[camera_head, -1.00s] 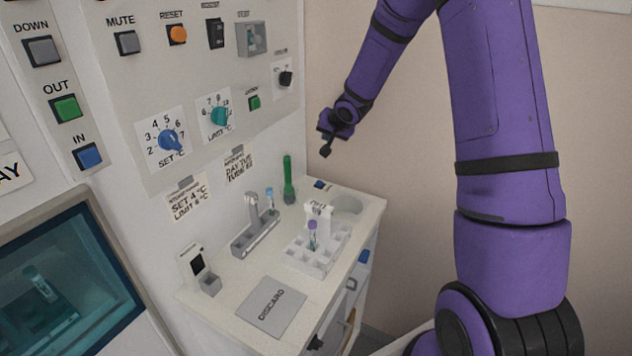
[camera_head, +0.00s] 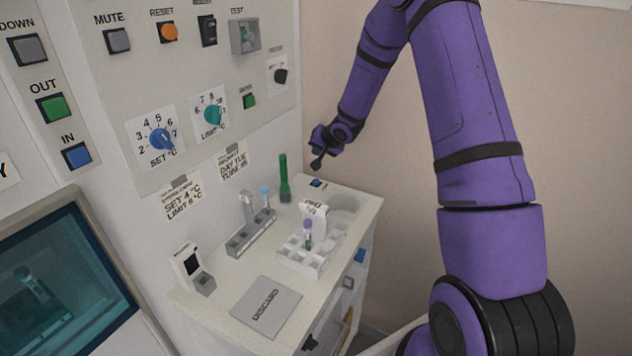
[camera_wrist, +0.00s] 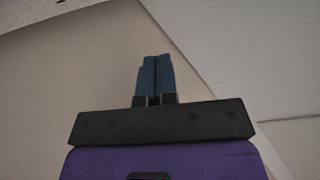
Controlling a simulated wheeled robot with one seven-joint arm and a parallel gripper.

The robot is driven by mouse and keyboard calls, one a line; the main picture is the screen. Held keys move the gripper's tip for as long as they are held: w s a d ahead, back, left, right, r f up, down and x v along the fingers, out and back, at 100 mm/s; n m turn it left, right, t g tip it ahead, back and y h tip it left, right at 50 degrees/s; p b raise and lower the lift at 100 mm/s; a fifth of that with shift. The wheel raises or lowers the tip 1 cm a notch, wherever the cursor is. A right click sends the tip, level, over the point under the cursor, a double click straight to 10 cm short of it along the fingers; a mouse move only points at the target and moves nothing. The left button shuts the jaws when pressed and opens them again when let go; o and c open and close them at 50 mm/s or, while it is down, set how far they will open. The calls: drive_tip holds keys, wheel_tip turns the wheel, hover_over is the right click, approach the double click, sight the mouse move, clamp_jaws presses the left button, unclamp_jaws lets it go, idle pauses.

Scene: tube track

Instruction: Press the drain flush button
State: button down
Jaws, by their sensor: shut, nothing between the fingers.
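The button cannot be made out in the wrist view.
A green tube (camera_head: 284,180) stands upright left of the button. A white rack (camera_head: 300,262) with a purple-capped tube, a grey holder (camera_head: 248,238) and a grey DISCARD plate (camera_head: 266,306) occupy the counter. The control panel (camera_head: 130,80) rises at the left.

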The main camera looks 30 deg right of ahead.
sight(318, 180)
drive_tip(key=shift+f, duration=4)
drive_tip(key=shift+f, duration=0.1)
drive_tip(key=shift+f, duration=0.3)
drive_tip(key=shift+f, duration=0.45)
drive_tip(key=shift+r, duration=0.9)
drive_tip(key=shift+r, duration=2.5)
